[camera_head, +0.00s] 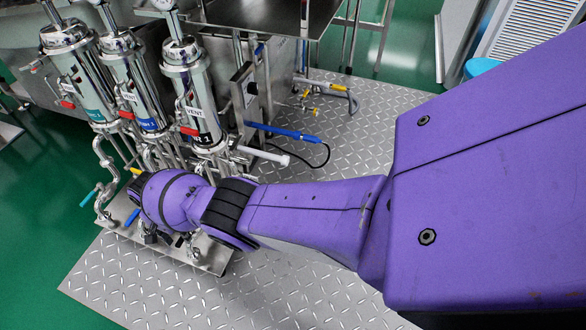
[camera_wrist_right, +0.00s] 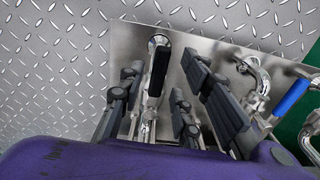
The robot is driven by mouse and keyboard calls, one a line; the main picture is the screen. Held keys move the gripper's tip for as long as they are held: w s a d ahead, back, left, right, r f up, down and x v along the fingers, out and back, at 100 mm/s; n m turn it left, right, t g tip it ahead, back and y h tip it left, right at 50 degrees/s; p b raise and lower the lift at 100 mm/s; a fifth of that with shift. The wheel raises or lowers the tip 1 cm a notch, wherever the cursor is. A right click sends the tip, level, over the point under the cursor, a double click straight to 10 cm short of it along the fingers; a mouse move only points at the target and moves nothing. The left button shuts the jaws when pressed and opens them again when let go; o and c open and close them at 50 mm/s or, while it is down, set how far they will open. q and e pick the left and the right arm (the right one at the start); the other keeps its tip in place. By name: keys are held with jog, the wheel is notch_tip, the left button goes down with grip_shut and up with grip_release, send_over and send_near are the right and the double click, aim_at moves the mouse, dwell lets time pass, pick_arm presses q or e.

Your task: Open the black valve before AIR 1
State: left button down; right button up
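The black valve handle (camera_wrist_right: 158,72) shows in the right wrist view, on a metal pipe fitting above a steel plate. My right gripper (camera_wrist_right: 164,78) is open, with its dark fingers on both sides of the handle; I cannot tell whether either finger touches it. In the head view my purple right wrist and the dark gripper parts (camera_head: 152,238) are low at the foot of the cylinders and hide the black valve there. My left gripper is not in view.
Two more steel cylinders (camera_head: 130,75) stand to the left. A blue valve handle (camera_wrist_right: 291,97) is right of my gripper in the wrist view. A blue-handled tool (camera_head: 280,132) and pipes lie behind my forearm. The diamond-plate floor (camera_head: 160,290) in front is clear.

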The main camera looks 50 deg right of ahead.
jog(key=shift+a+r, duration=0.1)
jog(key=shift+a, duration=0.05)
notch_tip(320, 180, up, 12)
dwell(0.7)
dwell(0.4)
